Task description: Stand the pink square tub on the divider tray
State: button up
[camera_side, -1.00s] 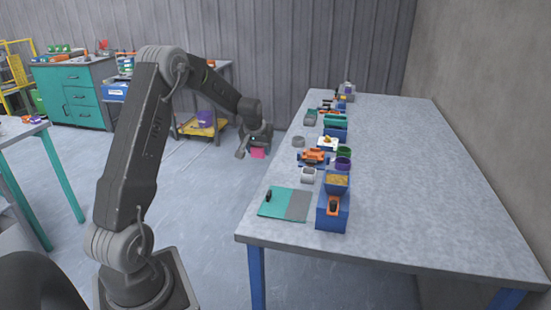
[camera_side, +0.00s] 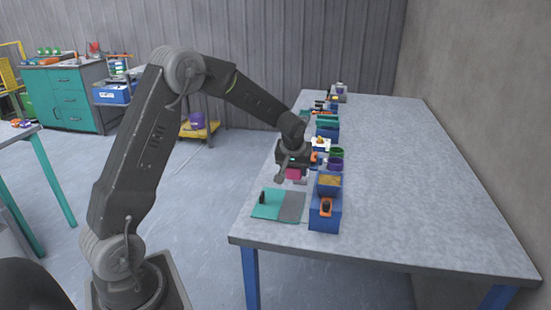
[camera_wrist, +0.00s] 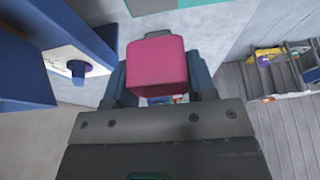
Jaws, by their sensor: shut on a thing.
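The pink square tub (camera_side: 293,174) is gripped by my gripper (camera_side: 293,166) and held above the left side of the grey table. In the wrist view the tub (camera_wrist: 160,66) sits between the two fingers of my gripper (camera_wrist: 160,84). A flat teal-and-grey piece (camera_side: 292,206) lies at the table's near left, in front of and below the tub; a small dark thing stands on its teal part. A teal edge (camera_wrist: 175,4) shows at the top of the wrist view. I cannot tell for sure which thing is the divider tray.
A blue box with yellow powder (camera_side: 329,183) stands right of the tub, with a blue block (camera_side: 325,222) holding an orange-and-black thing in front. Purple (camera_side: 335,165) and green (camera_side: 337,153) containers and other items line the table behind. The right side of the table is clear.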

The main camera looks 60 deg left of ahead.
aim_at(296, 194)
jog(key=shift+d+f, duration=0.3)
jog(key=shift+f, duration=2.95)
jog(key=shift+f, duration=0.5)
jog(key=o, duration=1.4)
jog(key=shift+w+r, duration=0.1)
jog(key=shift+r, duration=3.45)
